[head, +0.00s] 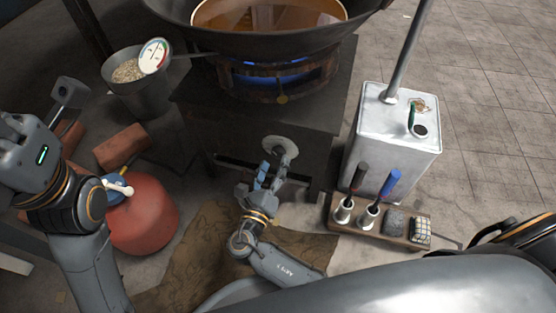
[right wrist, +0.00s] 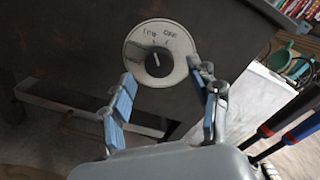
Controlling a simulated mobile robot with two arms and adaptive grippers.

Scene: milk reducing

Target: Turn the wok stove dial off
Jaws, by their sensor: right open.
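The stove dial (head: 281,148) is a pale round plate on the dark stove front. In the right wrist view the dial (right wrist: 178,48) shows black marks, with OFF near the top, and a dark centre knob (right wrist: 158,64). I cannot tell its exact setting. Blue flame (head: 265,78) burns under the wok (head: 235,42). My right gripper (head: 271,177) is open and points at the dial. In the right wrist view its blue-padded fingers (right wrist: 164,90) spread either side of the dial's lower part; contact is unclear. My left gripper (head: 66,98) is partly seen at the left, its opening unclear.
A metal can (head: 388,135) stands right of the stove, with a wooden holder (head: 385,234) of tools before it. A red gas cylinder (head: 145,215) stands left, near bricks (head: 122,145) and a bucket (head: 135,98). Cardboard (head: 195,255) lies on the floor.

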